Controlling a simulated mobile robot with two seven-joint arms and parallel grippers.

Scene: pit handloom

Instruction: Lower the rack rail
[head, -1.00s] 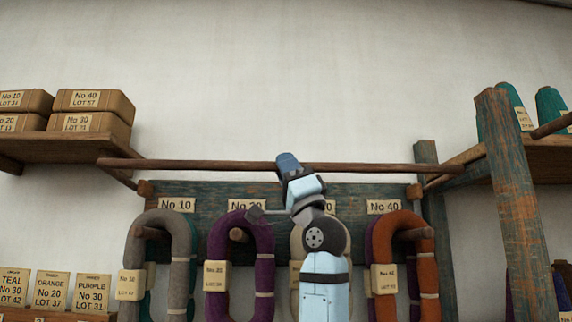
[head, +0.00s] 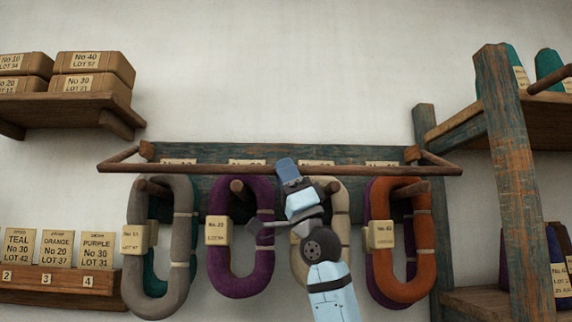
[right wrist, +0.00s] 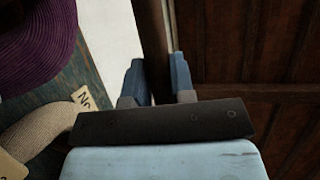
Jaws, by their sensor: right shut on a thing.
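The rack rail (head: 400,170) is a long brown wooden bar on two side arms hinged to the blue-green rack board (head: 330,152). In the head view it lies level across the rack, in front of the pegs' upper area and across the number labels. My right gripper (head: 286,168) is on the rail near its middle. In the right wrist view the rail (right wrist: 152,45) runs between the two blue fingers (right wrist: 158,80), which are shut on it. My left gripper is not in view.
Grey, purple (head: 240,275), cream and orange (head: 405,280) yarn hanks hang on pegs below the rail. A blue-green post (head: 510,180) stands at the right. A shelf with boxes (head: 92,78) is at the upper left, and a label shelf (head: 60,285) is below it.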

